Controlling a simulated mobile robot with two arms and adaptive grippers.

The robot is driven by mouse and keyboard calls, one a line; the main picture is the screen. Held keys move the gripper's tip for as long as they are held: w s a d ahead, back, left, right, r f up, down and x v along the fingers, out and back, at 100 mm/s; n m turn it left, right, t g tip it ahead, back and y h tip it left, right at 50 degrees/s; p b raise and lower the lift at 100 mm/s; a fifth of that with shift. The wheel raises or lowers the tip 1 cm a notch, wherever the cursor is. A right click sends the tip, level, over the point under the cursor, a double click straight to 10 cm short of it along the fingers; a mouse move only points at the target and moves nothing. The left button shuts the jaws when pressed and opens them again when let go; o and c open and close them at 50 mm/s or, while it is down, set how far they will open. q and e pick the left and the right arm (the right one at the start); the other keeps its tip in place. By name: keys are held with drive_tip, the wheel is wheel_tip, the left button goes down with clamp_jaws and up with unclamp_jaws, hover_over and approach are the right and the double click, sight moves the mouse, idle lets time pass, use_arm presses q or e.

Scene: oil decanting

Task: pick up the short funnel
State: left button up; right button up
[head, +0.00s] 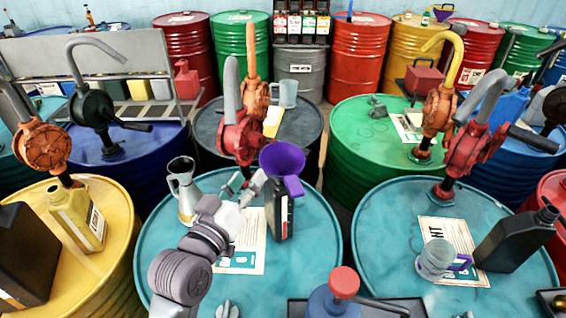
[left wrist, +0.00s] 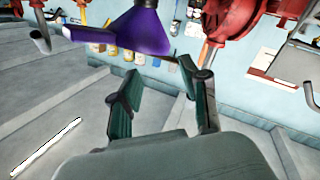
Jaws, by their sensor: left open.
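A short purple funnel (head: 283,160) with a side handle sits on top of a dark bottle (head: 280,213) on the front middle teal drum. It also shows at the top of the left wrist view (left wrist: 143,30), with its handle toward the left. My left gripper (head: 256,182) is just left of the funnel and bottle in the head view. Its two fingers (left wrist: 160,76) are apart with nothing between them, and the funnel appears beyond their tips. Contact with the funnel cannot be made out. My right gripper is not in view.
The teal drum (head: 325,240) also bears a metal jug (head: 183,188) and a paper sheet (head: 251,255). A red hand pump (head: 241,135) rises close behind the funnel. A clear jug (head: 437,258) and black bottle (head: 515,238) stand on the right teal drum.

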sight(271, 148)
use_arm(q)
drive_tip(key=p+x, duration=0.1)
drive_tip(key=x, duration=0.8)
drive_tip(key=p+x, duration=0.1)
drive_tip(key=shift+w+d+f, duration=0.1)
drive_tip(key=shift+f, duration=0.15)
drive_tip(key=shift+w, duration=0.1)
drive_tip(key=c, duration=0.8)
clamp_jaws()
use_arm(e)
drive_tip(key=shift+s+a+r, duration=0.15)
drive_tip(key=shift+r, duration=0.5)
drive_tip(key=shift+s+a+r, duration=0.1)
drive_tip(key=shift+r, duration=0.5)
